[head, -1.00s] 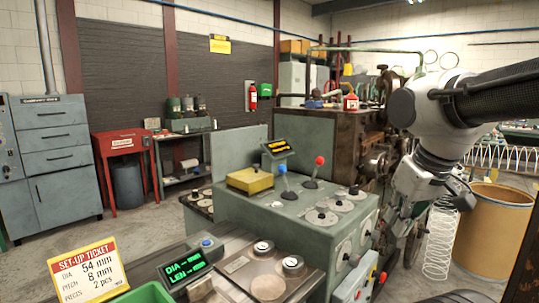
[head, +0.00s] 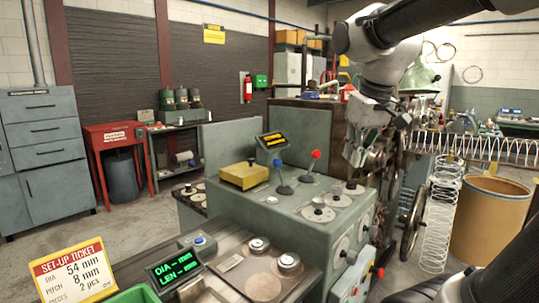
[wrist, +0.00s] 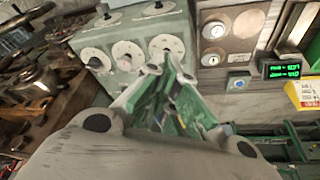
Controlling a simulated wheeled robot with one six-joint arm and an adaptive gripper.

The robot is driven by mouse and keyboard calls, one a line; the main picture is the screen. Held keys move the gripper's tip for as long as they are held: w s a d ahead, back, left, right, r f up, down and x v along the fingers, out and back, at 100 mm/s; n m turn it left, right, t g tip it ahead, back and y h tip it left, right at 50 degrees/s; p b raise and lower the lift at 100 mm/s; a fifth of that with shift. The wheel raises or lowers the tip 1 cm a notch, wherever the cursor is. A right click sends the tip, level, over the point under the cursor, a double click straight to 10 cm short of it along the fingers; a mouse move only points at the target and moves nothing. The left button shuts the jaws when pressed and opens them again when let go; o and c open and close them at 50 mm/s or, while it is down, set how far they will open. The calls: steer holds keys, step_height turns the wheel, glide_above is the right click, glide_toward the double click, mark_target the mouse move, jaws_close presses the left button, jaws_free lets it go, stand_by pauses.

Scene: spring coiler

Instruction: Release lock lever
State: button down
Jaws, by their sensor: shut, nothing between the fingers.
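Two levers stand on top of the green console (head: 240,222): one with a blue ball (head: 277,163) and one with a red ball (head: 315,155). Both lean slightly. I cannot tell from the pictures which part is the lock lever. My gripper (head: 355,155) is shut and empty, in the air above the console's right rear part, to the right of the red-ball lever. In the wrist view my gripper (wrist: 170,72) points towards the console's dials (wrist: 128,52); neither ball lever shows there clearly.
A yellow box (head: 244,176) and several round dials sit on the console. A handwheel (head: 413,222) is at its right. A display (head: 178,267) and a set-up ticket (head: 72,272) are in front. A wire coil (head: 440,225) and a tan barrel (head: 490,217) stand at right.

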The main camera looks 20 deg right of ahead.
steer(key=w+a+r, duration=0.2)
steer(key=w+r, duration=0.1)
steer(key=w, duration=0.7)
steer(key=n+g, duration=0.2)
steer(key=n, duration=0.1)
glide_above(280, 171)
steer(key=w+a, duration=0.3)
steer(key=w, duration=0.4)
step_height(280, 171, down, 2)
steer(key=shift+a+f, duration=0.15)
steer(key=shift+f, duration=0.05)
steer(key=f, duration=0.3)
steer(key=w+f, duration=0.1)
steer(key=f, duration=0.6)
steer(key=shift+w+a, duration=0.2)
steer(key=shift+w, duration=0.2)
steer(key=s, duration=0.1)
steer(key=s+d, duration=0.1)
steer(key=s, duration=0.1)
steer(key=shift+s+d+r, duration=0.25)
steer(key=shift+s+r, duration=0.05)
steer(key=shift+r, duration=0.1)
